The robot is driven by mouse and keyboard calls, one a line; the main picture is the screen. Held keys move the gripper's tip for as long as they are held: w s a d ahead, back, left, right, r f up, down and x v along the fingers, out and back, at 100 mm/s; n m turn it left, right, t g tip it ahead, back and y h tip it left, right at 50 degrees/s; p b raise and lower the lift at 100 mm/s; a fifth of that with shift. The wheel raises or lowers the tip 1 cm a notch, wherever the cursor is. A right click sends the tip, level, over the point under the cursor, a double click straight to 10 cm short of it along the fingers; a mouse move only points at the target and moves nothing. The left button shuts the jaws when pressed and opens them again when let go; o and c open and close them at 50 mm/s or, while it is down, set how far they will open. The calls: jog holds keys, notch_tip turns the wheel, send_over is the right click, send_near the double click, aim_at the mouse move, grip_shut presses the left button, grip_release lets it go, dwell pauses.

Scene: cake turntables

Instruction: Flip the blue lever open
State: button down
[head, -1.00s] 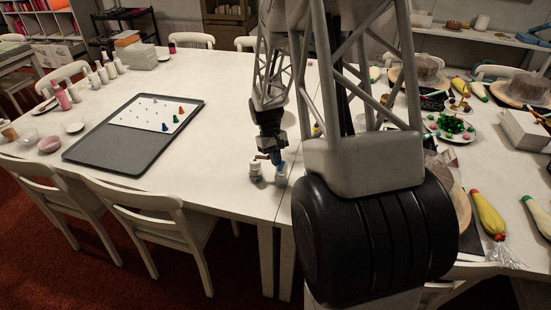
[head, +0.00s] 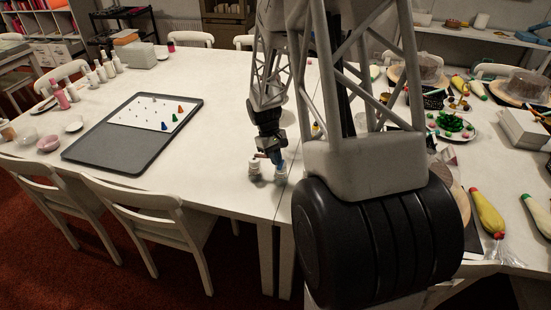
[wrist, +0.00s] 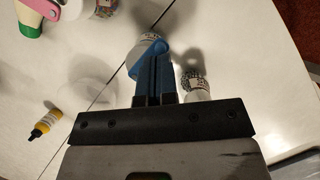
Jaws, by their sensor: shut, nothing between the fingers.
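The blue lever (wrist: 150,50) shows in the wrist view as a blue piece across the top of a pale jar (wrist: 138,55). My gripper (wrist: 156,62) is shut and empty. Its narrow blue-looking fingers overlap the lever from below in the picture, so the lever's outline is partly hidden. I cannot tell whether they touch it. In the head view my gripper (head: 273,157) points down at the table's front edge, close above two small pale jars, the left one (head: 254,168) and the right one (head: 281,171). The lever's angle is unclear.
A second jar (wrist: 195,84) with a speckled top stands just right of the fingers. A yellow bottle (wrist: 46,122) lies at the left, and a pink lever (wrist: 40,8) shows at top left. A grey tray (head: 105,150) lies further left, with bare table between.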

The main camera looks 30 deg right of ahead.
aim_at(285, 164)
jog(key=shift+s+n, duration=0.15)
jog(key=shift+n, duration=0.35)
jog(key=n, duration=0.1)
jog(key=n+h, duration=0.1)
jog(key=s+n, duration=0.1)
jog(key=shift+d+t+h, duration=0.3)
jog(key=n, duration=0.2)
jog(key=n+h, duration=0.1)
jog(key=n, duration=0.1)
jog(key=shift+s+d+t, duration=0.3)
jog(key=shift+d+t, duration=0.1)
jog(key=n, duration=0.2)
jog(key=d+n+t, duration=0.1)
jog(key=shift+s+n+h, duration=0.25)
jog(key=shift+n+h, duration=0.05)
jog(key=shift+h, duration=0.1)
jog(key=n+t, duration=0.1)
jog(key=n, duration=0.1)
jog(key=d+n, duration=0.1)
jog(key=n, duration=0.1)
jog(key=shift+d+t, duration=0.1)
jog(key=shift+t, duration=0.3)
jog(key=shift+w, duration=0.25)
jog(key=shift+w, duration=0.5)
